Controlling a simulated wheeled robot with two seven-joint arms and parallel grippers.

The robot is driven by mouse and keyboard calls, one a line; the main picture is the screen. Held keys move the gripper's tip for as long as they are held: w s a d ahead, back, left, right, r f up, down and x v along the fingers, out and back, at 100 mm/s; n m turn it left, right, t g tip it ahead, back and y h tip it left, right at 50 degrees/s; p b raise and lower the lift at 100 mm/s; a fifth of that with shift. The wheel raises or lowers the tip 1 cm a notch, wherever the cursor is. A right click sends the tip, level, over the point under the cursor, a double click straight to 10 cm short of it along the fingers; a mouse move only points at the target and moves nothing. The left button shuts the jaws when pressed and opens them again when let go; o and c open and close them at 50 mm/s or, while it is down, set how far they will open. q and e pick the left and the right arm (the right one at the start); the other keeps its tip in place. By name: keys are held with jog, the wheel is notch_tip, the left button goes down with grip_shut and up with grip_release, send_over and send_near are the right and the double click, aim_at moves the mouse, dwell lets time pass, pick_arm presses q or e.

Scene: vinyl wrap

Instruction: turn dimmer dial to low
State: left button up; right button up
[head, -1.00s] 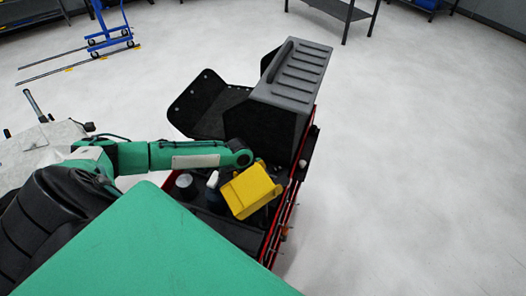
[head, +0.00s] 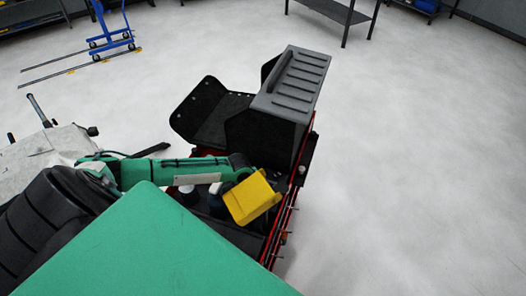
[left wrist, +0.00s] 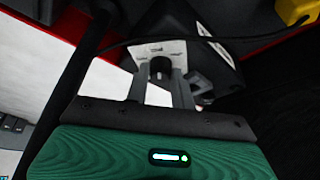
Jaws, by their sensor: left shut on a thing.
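The dimmer dial (left wrist: 160,68) is a small dark knob with a light mark, on a pale plate (left wrist: 148,51) in the left wrist view. My left gripper (left wrist: 161,82) has its two grey fingers on either side of the dial and is shut on it. In the head view my left arm reaches over the cart, and its gripper and the dial are hidden, apparently by the arm and the yellow bin (head: 250,198). My right gripper is in neither view.
The red-edged cart (head: 283,222) carries a grey ridged case (head: 292,82) and a black flap (head: 212,112). A dark cable (left wrist: 235,38) runs past the dial plate. The floor (head: 410,150) to the right is clear.

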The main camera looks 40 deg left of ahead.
pick_arm(q)
jog(key=o, duration=1)
jog(key=shift+s+a+r+b, duration=0.15)
jog(key=shift+a+r+b, duration=0.15)
jog(key=shift+r, duration=0.25)
jog(key=b+v, duration=0.1)
jog(key=v, duration=0.3)
jog(key=shift+s+r+b, duration=0.1)
jog(key=shift+r+b, duration=0.2)
jog(key=shift+r, duration=0.1)
jog(key=shift+v, duration=0.75)
